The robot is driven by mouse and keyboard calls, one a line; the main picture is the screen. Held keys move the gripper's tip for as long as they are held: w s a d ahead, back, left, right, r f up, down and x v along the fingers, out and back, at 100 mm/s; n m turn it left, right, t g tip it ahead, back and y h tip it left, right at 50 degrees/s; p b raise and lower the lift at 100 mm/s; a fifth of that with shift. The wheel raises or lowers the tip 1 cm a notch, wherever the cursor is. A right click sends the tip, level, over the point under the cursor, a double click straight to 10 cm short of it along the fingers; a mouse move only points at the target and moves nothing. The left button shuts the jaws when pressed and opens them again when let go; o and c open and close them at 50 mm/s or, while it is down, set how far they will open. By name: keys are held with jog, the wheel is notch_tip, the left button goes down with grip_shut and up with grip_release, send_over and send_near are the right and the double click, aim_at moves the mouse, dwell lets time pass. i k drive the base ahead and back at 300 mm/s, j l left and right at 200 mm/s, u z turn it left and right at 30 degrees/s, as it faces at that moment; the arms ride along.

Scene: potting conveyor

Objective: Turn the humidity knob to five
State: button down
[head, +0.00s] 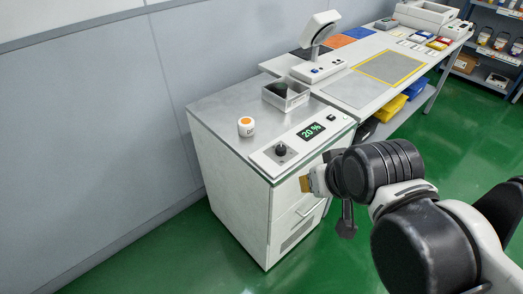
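The black knob (281,149) sits on a light control panel on the white cabinet's front top edge. A small display (311,131) to its right reads about "20 %". The knob's pointer and any scale marks are too small to read. My gripper (308,184) is at the end of my arm, in front of the cabinet, lower and to the right of the knob, apart from it in the picture. It is seen partly from behind, so its fingers are not clear. I see nothing held in it.
A white jar (246,127) with an orange lid mark and a grey open bin (286,96) stand on the cabinet top (216,107). A workbench (349,90) with a scale-like device (319,32) adjoins behind. Green floor (150,258) is clear at the front left.

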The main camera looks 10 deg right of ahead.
aim_at(280, 150)
jog(key=i+l+u, duration=0.2)
jog(key=u, duration=0.25)
jog(key=i+l+u, duration=0.15)
jog(key=l+u, duration=0.35)
